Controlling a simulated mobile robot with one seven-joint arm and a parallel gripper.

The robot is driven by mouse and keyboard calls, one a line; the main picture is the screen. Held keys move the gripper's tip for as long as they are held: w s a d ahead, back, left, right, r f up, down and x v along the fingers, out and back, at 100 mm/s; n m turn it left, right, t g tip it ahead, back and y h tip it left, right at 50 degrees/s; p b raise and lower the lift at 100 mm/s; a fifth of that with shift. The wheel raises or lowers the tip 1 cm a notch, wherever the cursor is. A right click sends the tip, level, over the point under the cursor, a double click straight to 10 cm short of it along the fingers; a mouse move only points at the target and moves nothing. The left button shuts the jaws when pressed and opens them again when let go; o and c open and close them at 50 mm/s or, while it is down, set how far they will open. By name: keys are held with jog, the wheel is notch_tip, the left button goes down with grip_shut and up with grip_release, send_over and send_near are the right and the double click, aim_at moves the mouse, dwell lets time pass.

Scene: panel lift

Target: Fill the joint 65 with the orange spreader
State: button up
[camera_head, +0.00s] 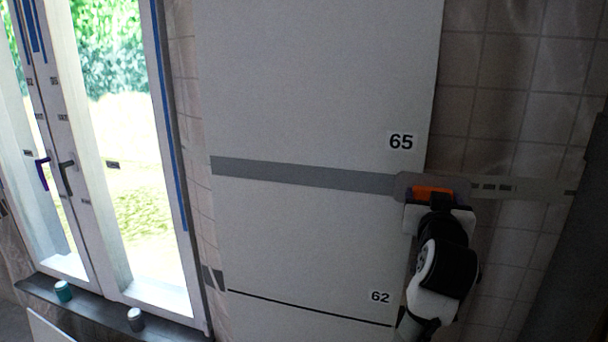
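The joint 65 (300,174) shows as a wide grey band across the pale panel, just below the label "65" (401,142). It runs from the panel's left edge to the spreader near the right edge. The orange spreader (432,192) is at the band's right end, at the tip of my gripper (438,200). My gripper appears shut on the spreader; its fingers are largely hidden behind its own body. The spreader looks to be at the wall surface, but I cannot tell whether it touches.
A thin dark joint (310,307) runs low on the panel by the label "62" (380,297). A lighter strip (520,190) crosses the tiles at right. At left are a window (125,150) and a sill with a green jar (63,291) and a grey jar (136,319).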

jog(key=v, duration=0.7)
jog(key=shift+p, duration=0.35)
dwell(0.5)
